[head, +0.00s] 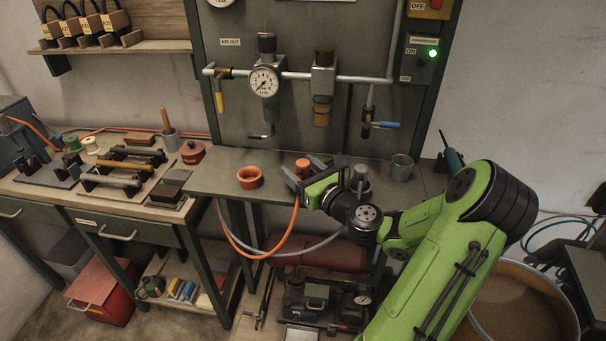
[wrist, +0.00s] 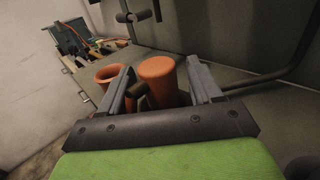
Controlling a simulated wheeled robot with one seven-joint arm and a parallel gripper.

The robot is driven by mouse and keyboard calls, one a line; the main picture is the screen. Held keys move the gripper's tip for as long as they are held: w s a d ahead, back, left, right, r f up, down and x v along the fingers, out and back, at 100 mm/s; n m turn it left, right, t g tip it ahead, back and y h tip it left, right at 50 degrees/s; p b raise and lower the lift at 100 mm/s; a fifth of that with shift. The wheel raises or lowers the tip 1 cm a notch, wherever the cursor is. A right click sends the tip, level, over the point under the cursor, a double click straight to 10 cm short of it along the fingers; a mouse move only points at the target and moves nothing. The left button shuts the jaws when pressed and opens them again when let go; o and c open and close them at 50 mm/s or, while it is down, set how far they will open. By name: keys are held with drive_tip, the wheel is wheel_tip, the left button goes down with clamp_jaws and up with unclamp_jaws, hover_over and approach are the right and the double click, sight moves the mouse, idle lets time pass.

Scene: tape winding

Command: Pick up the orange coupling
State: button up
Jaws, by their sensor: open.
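The orange coupling (head: 302,165) stands on the grey bench under the air panel, partly hidden by my gripper. In the wrist view it is an upright orange cylinder (wrist: 158,72) with a rounded top, between the two fingers. My gripper (head: 299,163) is open, one finger on each side of it; gaps show at both sides in the wrist view (wrist: 161,66). A dark stub shows beside the cylinder, between it and the left finger. The coupling's lower part is hidden behind the gripper's dark bar.
A hollow orange cup (head: 250,182) stands left of my gripper, just outside the left finger. A grey cup (head: 402,168) stands at the right. An orange hose (head: 285,239) hangs at the bench front. The air panel (head: 300,110) rises close behind.

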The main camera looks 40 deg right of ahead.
drive_tip(key=shift+w+d, duration=0.15)
drive_tip(key=shift+w, duration=0.65)
drive_tip(key=shift+s, duration=0.1)
drive_tip(key=shift+c, duration=0.5)
drive_tip(key=c, duration=1)
drive_tip(key=shift+r, duration=0.15)
